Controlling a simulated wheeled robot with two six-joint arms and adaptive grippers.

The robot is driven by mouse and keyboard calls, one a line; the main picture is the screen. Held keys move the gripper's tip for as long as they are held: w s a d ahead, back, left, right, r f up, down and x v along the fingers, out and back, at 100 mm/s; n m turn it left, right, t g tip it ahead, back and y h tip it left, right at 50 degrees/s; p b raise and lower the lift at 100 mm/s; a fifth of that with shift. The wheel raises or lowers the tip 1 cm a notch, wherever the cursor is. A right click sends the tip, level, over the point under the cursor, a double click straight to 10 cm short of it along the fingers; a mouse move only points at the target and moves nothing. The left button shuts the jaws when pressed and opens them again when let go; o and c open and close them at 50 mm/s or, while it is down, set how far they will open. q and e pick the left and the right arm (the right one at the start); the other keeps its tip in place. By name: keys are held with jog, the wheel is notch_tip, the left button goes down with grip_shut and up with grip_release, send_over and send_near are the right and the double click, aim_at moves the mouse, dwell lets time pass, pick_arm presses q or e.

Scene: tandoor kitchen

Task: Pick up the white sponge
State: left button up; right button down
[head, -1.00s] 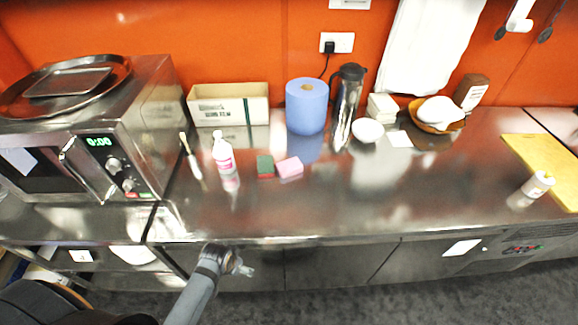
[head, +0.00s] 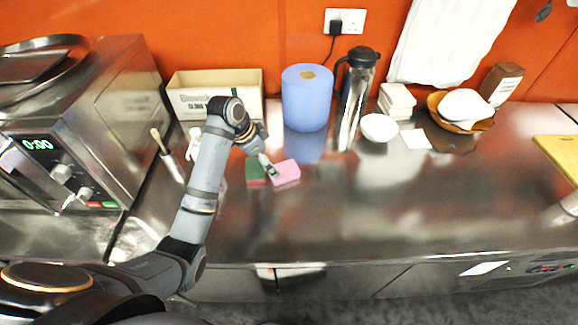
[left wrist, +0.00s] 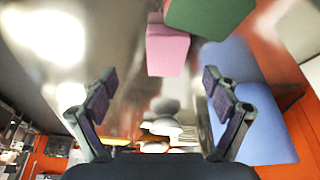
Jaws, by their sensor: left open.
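No sponge that is plainly white shows. A pink sponge block (head: 286,172) lies on the steel counter, with a green sponge block (head: 256,170) close on its left. The left wrist view shows the pink block (left wrist: 167,50) and the green block (left wrist: 208,14) at its top. My left gripper (head: 270,168) is over these blocks in the head view and partly covers them. In the left wrist view the left gripper (left wrist: 160,88) has its fingers wide apart with nothing between them. My right gripper is not in view.
A blue paper roll (head: 307,100), a steel flask (head: 356,100) and a cardboard box (head: 216,90) stand behind. A white bowl (head: 379,128), a stack of white blocks (head: 397,101) and a basket (head: 474,124) are to the right. The counter's right front (head: 420,205) is clear.

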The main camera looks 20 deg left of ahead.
aim_at(283, 170)
pick_arm(q)
jog(key=shift+w+d+r+m, duration=0.1)
jog(key=shift+w+r+m, duration=0.05)
jog(key=shift+w, duration=0.4)
jog(key=shift+w+r+m, duration=0.1)
jog(key=shift+w+m, duration=0.05)
jog(key=shift+w, duration=0.35)
jog(key=shift+w+r, duration=0.1)
jog(key=shift+r, duration=0.1)
jog(key=shift+s, duration=0.3)
jog(key=f, duration=0.1)
jog(key=d+f, duration=0.1)
jog(key=f, duration=0.1)
jog(key=shift+d+f+p, duration=0.15)
jog(key=shift+d+p, duration=0.05)
jog(key=shift+p, duration=0.2)
jog(key=shift+w+d+f+p, duration=0.25)
jog(key=shift+w+f, duration=0.1)
jog(key=shift+f, duration=0.25)
jog(key=shift+w+d+f+p, duration=0.1)
jog(key=shift+w+f+p, duration=0.15)
jog(key=shift+f, duration=0.3)
jog(key=x, duration=0.2)
jog(key=shift+w+d+f, duration=0.1)
jog(key=shift+w+f, duration=0.1)
jog(key=shift+f, duration=0.1)
jog(key=shift+w+f, duration=0.15)
jog(key=shift+f, duration=0.3)
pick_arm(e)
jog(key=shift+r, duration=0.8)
